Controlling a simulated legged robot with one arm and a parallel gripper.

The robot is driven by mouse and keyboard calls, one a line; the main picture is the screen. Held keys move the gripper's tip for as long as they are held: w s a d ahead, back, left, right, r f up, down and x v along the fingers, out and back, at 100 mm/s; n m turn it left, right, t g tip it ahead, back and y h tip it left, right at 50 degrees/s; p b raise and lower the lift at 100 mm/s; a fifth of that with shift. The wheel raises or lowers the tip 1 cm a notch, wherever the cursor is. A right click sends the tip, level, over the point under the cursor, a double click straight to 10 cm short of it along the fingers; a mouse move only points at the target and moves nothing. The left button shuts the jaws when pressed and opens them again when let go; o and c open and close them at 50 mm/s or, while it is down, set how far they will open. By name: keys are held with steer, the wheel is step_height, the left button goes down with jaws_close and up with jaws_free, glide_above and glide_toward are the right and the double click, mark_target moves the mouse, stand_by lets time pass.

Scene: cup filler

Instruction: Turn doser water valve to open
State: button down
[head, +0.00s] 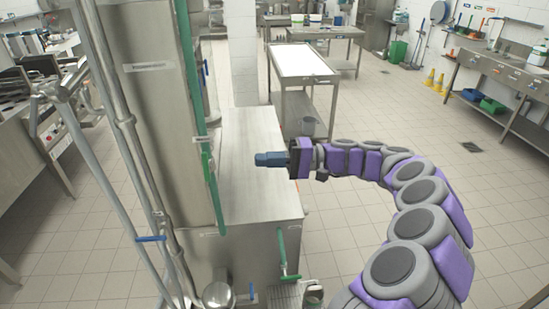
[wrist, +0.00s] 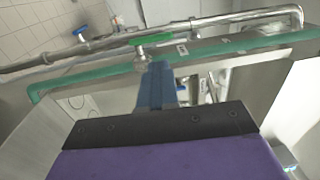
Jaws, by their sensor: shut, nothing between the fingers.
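My gripper (head: 258,159) is shut and empty, with its blue fingers pointing left toward a tall steel tank. No label shows which handle is the doser water valve.
A steel box (head: 250,165) stands below my gripper. Other handles are a blue one (head: 150,239) on a steel pipe and a low green one (head: 290,277). A steel table (head: 300,62) stands behind. The tiled floor on the right is open.

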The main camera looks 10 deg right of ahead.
glide_toward(206, 167)
steer(key=a+r, duration=0.1)
steer(key=a, duration=0.1)
steer(key=shift+h, duration=0.5)
steer(key=a, duration=0.3)
steer(key=w+a+r, duration=0.1)
steer(key=shift+a, duration=0.35)
steer(key=shift+s, duration=0.1)
